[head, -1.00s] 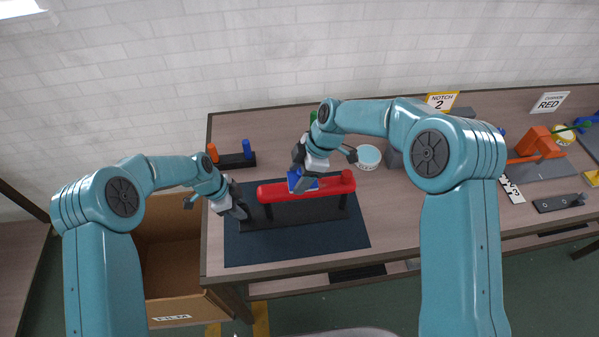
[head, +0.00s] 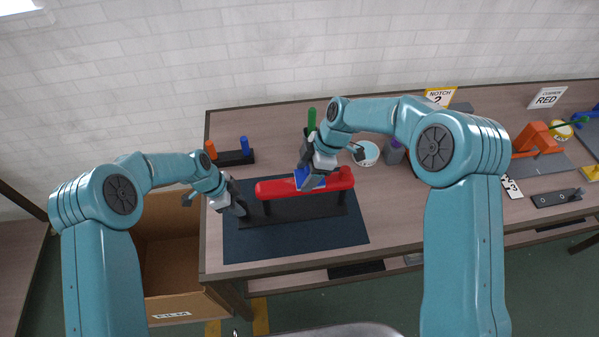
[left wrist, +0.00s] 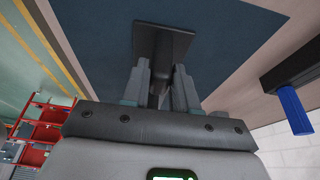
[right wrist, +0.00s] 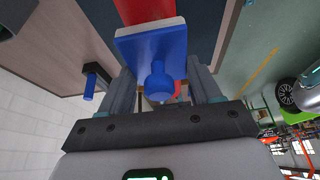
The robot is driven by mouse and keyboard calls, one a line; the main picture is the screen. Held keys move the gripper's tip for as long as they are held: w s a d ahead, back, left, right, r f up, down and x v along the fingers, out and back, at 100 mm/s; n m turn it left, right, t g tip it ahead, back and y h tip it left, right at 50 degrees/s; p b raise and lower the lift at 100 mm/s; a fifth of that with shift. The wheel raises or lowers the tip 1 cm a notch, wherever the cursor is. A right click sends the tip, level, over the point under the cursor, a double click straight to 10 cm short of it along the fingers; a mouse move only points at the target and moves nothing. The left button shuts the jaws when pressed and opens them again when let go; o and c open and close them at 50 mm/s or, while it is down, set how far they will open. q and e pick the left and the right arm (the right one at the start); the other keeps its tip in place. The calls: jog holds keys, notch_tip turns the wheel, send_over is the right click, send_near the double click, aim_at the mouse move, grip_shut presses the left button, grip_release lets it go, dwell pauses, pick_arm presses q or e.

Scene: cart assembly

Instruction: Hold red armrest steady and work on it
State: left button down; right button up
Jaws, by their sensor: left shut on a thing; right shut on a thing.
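The red armrest (head: 335,182) lies lengthwise on a black stand (head: 290,215) over a dark mat (head: 260,248). My left gripper (head: 238,205) is at the stand's left end. My right gripper (head: 304,180) is above the armrest, shut on the knob of a blue block (head: 312,181). In the right wrist view the block (right wrist: 152,48) has a pale layer against the red armrest (right wrist: 145,10).
A black holder with an orange and a blue peg (head: 244,144) stands behind left. A green peg (head: 311,119) and a white-topped round tin (head: 367,154) stand behind the armrest. Signs and an orange fixture (head: 537,138) are at the right. An open cardboard box (head: 170,280) is left of the table.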

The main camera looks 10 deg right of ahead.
jog(key=shift+d, duration=2.35)
jog(key=shift+a+f, duration=0.2)
jog(key=shift+a, duration=3.4)
jog(key=shift+s, duration=0.1)
jog(key=shift+r, duration=1.55)
jog(key=shift+d, duration=0.1)
jog(key=shift+f, duration=0.4)
jog(key=shift+f, duration=1)
